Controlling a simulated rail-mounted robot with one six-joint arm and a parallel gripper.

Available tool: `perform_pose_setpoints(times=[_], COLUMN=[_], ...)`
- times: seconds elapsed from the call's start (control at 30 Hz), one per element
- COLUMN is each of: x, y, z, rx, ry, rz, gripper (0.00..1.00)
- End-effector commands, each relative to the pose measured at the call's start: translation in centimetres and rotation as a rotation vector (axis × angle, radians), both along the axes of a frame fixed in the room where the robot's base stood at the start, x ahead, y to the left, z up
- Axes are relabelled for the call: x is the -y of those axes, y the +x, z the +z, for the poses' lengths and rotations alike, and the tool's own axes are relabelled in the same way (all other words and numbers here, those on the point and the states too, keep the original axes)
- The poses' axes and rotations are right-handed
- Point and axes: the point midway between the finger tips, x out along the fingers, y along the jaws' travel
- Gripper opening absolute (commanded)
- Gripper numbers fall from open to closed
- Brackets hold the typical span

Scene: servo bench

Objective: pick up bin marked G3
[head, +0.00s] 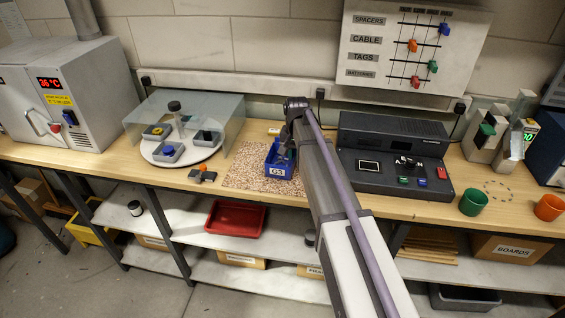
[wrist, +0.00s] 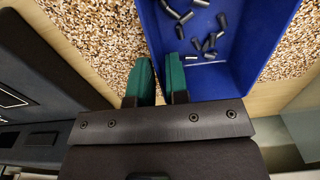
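The blue bin marked G3 (head: 280,162) sits upright on a speckled mat on the bench, its label facing the front. In the wrist view the bin (wrist: 225,75) holds several small grey metal cylinders (wrist: 208,40). My gripper (head: 287,145) is over the bin in the head view. In the wrist view its two green-padded fingers (wrist: 158,78) are close together, one outside and one inside the bin's left wall, with the wall between them. They look shut on that wall. The fingertips' lower contact is hidden.
The speckled mat (head: 240,172) lies under the bin. A white turntable (head: 182,150) with small bins and a clear shield stands at left. A dark console (head: 390,185) stands close at right. Green (head: 473,202) and orange (head: 549,207) cups stand further right.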

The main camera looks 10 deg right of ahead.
Motion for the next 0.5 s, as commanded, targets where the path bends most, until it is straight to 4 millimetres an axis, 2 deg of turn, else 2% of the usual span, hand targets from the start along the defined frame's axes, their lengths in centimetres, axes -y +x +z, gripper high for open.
perform_pose_setpoints(times=[0.03,0.13,0.5], x=[0.00,0.00,0.00], y=[0.00,0.00,0.00], z=[0.00,0.00,-0.01], rx=[0.000,0.000,0.000], ry=[0.000,0.000,0.000], rz=[0.000,0.000,0.000], gripper=[0.10,0.00,0.00])
